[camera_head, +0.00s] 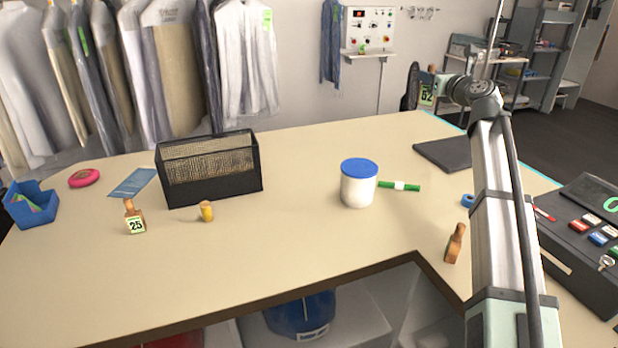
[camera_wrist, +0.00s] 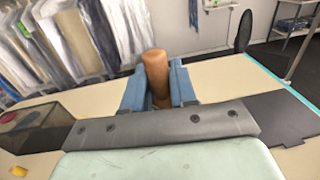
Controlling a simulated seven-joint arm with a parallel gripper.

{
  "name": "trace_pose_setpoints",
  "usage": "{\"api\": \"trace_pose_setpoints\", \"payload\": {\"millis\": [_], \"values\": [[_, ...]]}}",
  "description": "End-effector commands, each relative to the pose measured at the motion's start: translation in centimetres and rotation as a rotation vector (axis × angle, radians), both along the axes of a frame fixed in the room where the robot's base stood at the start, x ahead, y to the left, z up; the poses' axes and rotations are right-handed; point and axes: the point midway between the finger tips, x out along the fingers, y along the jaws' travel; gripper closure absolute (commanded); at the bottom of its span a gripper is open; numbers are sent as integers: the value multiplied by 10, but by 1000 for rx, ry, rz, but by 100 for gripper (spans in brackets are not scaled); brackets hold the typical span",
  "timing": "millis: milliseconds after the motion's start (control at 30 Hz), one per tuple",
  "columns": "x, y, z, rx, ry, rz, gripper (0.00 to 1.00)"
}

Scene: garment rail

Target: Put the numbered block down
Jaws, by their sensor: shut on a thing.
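My gripper (camera_head: 437,86) is raised above the far right part of the table. It is shut on a wooden block (camera_head: 427,97) with a pale green number tag, whose digits are too small to read surely. In the wrist view the brown block (camera_wrist: 155,68) stands between the two blue fingers of my gripper (camera_wrist: 158,88); its tag is hidden there. Another wooden block (camera_head: 135,222), tagged 25, stands at the left of the table (camera_head: 290,250). A third wooden block (camera_head: 455,243) stands near the right front edge, with no number visible.
A black mesh basket (camera_head: 212,186), a blue-lidded white tub (camera_head: 358,185), a green marker (camera_head: 400,186) and a dark mat (camera_head: 443,153) are on the table. A dark rounded thing (camera_head: 410,88) shows beside my gripper. The table's middle front is clear.

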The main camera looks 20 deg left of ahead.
Motion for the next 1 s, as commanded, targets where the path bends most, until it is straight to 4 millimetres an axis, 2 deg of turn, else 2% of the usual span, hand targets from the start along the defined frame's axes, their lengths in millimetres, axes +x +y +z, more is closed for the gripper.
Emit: {"api": "trace_pose_setpoints", "payload": {"millis": [33, 100, 367, 600, 800, 1000], "values": [[-2, 25, 0, 0, 0, 30, 100], [-6, 55, 0, 3, 0, 66, 100], [-33, 166, -2, 6, -4, 203, 100], [-69, 265, -4, 11, -5, 325, 100], [-101, 331, -6, 13, -7, 408, 100], [-124, 371, -7, 16, -8, 462, 100]]}}
